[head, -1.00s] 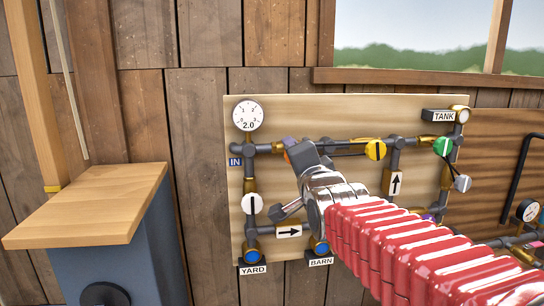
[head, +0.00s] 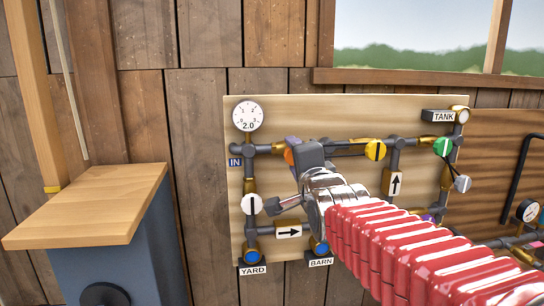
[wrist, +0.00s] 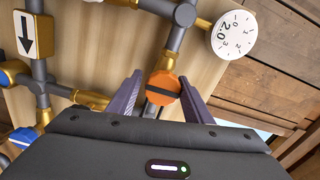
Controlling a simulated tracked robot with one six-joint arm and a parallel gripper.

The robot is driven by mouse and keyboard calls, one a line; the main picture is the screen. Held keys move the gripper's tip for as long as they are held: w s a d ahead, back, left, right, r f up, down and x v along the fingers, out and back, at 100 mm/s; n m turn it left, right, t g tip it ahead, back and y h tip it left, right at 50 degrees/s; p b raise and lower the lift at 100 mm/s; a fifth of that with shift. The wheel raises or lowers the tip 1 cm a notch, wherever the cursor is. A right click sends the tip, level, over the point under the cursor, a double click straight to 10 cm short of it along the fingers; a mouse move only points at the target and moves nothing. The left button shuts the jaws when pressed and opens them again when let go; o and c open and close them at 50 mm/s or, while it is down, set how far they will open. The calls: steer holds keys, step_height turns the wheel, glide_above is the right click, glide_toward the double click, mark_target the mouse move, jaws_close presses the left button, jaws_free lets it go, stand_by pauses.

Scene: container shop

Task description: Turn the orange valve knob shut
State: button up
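The orange valve knob (wrist: 163,88) is round with a dark slot, and sits on a brass and grey pipe in the wrist view. The slot lies roughly crosswise to the pipe. My gripper (wrist: 160,92) is open, with one purple finger on each side of the knob. The right finger looks very close to the knob's edge; I cannot tell whether it touches. In the head view the orange knob (head: 289,157) shows only partly, left of my gripper (head: 292,146), whose dark body hides the rest.
A white gauge (head: 248,115) reading 2.0 is above left of the knob. Yellow (head: 375,149), green (head: 443,147) and white (head: 251,204) knobs sit on the same board (head: 300,108). A wood-topped blue cabinet (head: 92,205) stands at the left.

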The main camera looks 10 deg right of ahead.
steer(key=shift+o, duration=1.2)
steer(key=shift+r, duration=0.1)
steer(key=shift+s, duration=0.1)
steer(key=s, duration=1.3)
steer(key=shift+s, duration=0.3)
steer(key=s+d+f+n+g+h, duration=0.1)
steer(key=s+f+n+g, duration=0.15)
steer(key=f+n, duration=0.4)
steer(key=s+d+f+n+g, duration=0.1)
steer(key=s+f+n+g, duration=0.2)
steer(key=f, duration=0.6)
steer(key=s+a+f+n+g+y, duration=0.1)
steer(key=s+a+f+n+g, duration=0.1)
steer(key=s+f+n+g, duration=0.4)
steer(key=s+f+g, duration=0.1)
steer(key=s+f, duration=0.2)
steer(key=f, duration=0.3)
steer(key=shift+s+a, duration=0.3)
steer(key=shift+s, duration=0.1)
